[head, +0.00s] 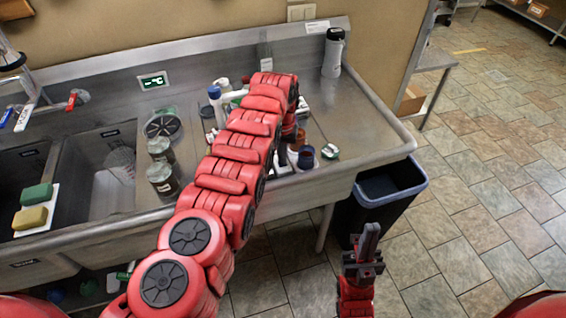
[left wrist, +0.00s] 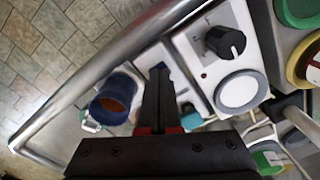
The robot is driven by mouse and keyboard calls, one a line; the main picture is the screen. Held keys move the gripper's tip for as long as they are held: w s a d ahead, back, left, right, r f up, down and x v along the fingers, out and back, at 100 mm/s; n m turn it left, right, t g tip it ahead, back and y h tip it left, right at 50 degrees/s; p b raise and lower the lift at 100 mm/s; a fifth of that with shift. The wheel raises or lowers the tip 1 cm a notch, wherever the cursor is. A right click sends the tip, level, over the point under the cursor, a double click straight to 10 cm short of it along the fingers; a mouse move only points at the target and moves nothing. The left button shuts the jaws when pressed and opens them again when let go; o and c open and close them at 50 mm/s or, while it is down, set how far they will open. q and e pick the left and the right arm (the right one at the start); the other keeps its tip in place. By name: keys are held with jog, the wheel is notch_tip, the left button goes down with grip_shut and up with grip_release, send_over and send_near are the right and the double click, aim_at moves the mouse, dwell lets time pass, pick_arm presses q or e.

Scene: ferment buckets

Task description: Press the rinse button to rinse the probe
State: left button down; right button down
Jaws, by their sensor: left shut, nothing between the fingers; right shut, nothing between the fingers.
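My left arm reaches over the counter in the head view and hides much of the items below it. My left gripper (left wrist: 160,72) is shut and empty in the left wrist view, its fingertips over a white panel beside a small blue part. I cannot tell whether they touch it. To their right is a white unit with a black knob (left wrist: 225,43) and a large round pale disc (left wrist: 240,91). No rinse label is legible, so I cannot tell which part is the rinse button. I cannot pick out the probe. My right gripper (head: 369,241) is shut and empty, pointing up, in front of the counter.
A blue-rimmed cup (left wrist: 113,96) stands left of my left fingers; it also shows in the head view (head: 306,157). A white-and-black bottle (head: 333,53) stands at the back right. Sponges (head: 33,206) lie by the left basin. A dark bin (head: 385,193) stands below the counter.

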dwell(0.3)
pick_arm(q)
notch_tip(320, 180, up, 4)
jog(key=p, duration=0.4)
jog(key=shift+r, duration=0.15)
jog(key=shift+r+p, duration=0.65)
jog(key=shift+r, duration=0.15)
dwell(0.9)
